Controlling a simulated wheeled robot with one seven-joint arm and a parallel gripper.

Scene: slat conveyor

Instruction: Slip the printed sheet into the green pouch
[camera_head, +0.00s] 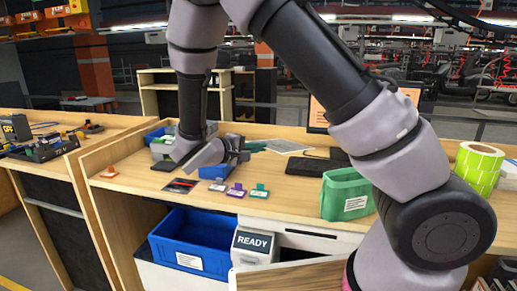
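The green pouch (346,202) stands upright on the right part of the wooden desk, with a white label on its front. Its opening is at the top; I cannot see inside. A flat white sheet (286,147) lies at the back of the desk, left of the keyboard; its print is too small to read, so I cannot be sure it is the printed sheet. My gripper (240,152) is low over the desk, left of the white sheet and well left of the pouch. Its fingers are small and dark, and I cannot tell whether they hold anything.
A keyboard (318,166) lies between the gripper and the pouch. Small purple (236,190) and green (260,191) tags lie near the front edge. A small blue bin (213,173) is under the gripper. A green-checked roll (476,167) stands right. A blue crate (190,226) is below the desk.

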